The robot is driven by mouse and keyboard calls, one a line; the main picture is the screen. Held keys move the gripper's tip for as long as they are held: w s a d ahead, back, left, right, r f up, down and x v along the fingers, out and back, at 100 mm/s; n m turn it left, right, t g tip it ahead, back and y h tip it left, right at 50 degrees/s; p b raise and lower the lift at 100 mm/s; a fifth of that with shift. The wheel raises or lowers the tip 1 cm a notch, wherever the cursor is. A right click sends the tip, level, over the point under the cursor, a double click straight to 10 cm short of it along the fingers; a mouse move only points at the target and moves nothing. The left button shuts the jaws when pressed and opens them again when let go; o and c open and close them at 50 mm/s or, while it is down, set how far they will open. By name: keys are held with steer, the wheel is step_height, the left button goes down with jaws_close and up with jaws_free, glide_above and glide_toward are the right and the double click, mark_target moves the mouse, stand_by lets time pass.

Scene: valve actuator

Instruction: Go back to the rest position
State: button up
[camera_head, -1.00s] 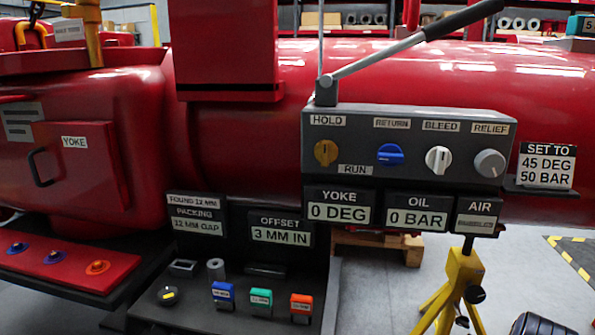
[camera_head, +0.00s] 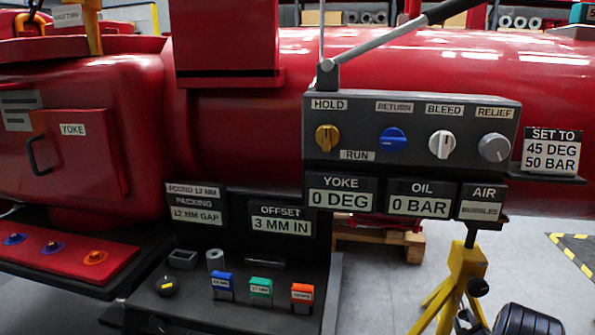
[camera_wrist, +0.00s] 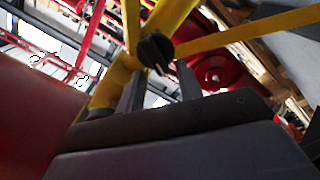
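My gripper (camera_wrist: 160,88) shows in the wrist view as two dark fingers standing apart, with nothing seen held between them. Behind them are yellow stand legs and a black knob (camera_wrist: 155,49). The control panel (camera_head: 410,168) there carries a yellow HOLD/RUN knob (camera_head: 327,138), a blue RETURN knob (camera_head: 393,139), a white BLEED knob (camera_head: 442,144) and a grey RELIEF knob (camera_head: 494,147). The displays read YOKE 0 DEG (camera_head: 342,200) and OIL 0 BAR (camera_head: 418,205).
A grey hand lever (camera_head: 385,46) rises above the panel before the red actuator body (camera_head: 240,135). A yellow stand (camera_head: 465,270) is below the panel. A dark bench (camera_head: 190,310) holds blue, green and orange-handled pieces. Open floor (camera_head: 540,270) lies at right.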

steer(key=m, duration=0.5)
steer(key=shift+s+d+r, duration=0.1)
steer(key=shift+d+r, duration=0.2)
steer(key=s+a+m+p, duration=0.1)
steer(key=s+m+p, duration=0.4)
steer(key=s, duration=0.5)
steer(key=shift+s+a+m+p, duration=0.2)
steer(key=shift+a+m+p, duration=0.1)
steer(key=shift+p, duration=0.85)
steer(key=shift+r, duration=0.1)
